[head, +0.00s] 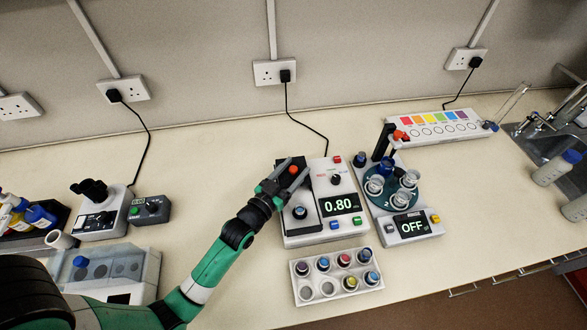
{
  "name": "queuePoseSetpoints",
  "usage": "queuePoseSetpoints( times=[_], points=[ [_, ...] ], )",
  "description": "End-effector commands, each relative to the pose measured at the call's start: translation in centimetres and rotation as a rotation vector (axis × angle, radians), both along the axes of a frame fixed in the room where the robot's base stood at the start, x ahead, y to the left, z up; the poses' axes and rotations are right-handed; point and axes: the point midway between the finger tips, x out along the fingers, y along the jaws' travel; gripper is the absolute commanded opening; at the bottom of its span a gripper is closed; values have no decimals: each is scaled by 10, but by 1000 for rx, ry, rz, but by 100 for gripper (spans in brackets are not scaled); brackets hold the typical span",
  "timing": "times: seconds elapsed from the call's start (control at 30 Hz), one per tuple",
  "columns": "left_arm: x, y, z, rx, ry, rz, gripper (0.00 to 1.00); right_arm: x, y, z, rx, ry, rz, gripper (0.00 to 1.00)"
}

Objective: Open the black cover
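A white instrument (327,181) with a 0.80 display stands at the middle of the bench. A dark part with an orange-red spot (293,170) sits at its upper left; it looks like the black cover, but my gripper hides much of it, so I cannot tell whether it is open or shut. My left gripper (283,177) reaches in from the lower left, and its fingers overlap this dark part. I cannot tell whether they touch it or are closed on it. A dark round piece (299,212) shows below the gripper on the instrument. My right gripper is out of view.
A white rack (335,296) with several capped vials stands in front. A device reading OFF (411,227) with a teal carousel stands to the right. A color-chart strip (430,127) lies behind. Left are a microscope-like device (100,217) and a lidded box (130,265).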

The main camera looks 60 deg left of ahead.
Motion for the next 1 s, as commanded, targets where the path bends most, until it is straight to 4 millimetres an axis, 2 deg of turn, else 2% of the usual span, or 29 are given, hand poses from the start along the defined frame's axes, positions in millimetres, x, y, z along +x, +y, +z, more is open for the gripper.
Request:
queuePoseSetpoints(
  times=[0.23,0.33,0.47,0.73,0.83,1.0],
  points=[
    [-1,0,0,0,0,0,62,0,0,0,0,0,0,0],
    [-8,-4,0,0,1,0,62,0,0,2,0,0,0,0],
    [-30,-13,1,-1,3,0,62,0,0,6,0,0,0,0],
    [-87,-38,-1,0,3,0,62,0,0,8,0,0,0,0],
    [-100,-44,-1,0,3,0,62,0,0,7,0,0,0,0],
    [-107,-47,0,0,-1,0,62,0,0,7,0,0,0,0]
  ],
)
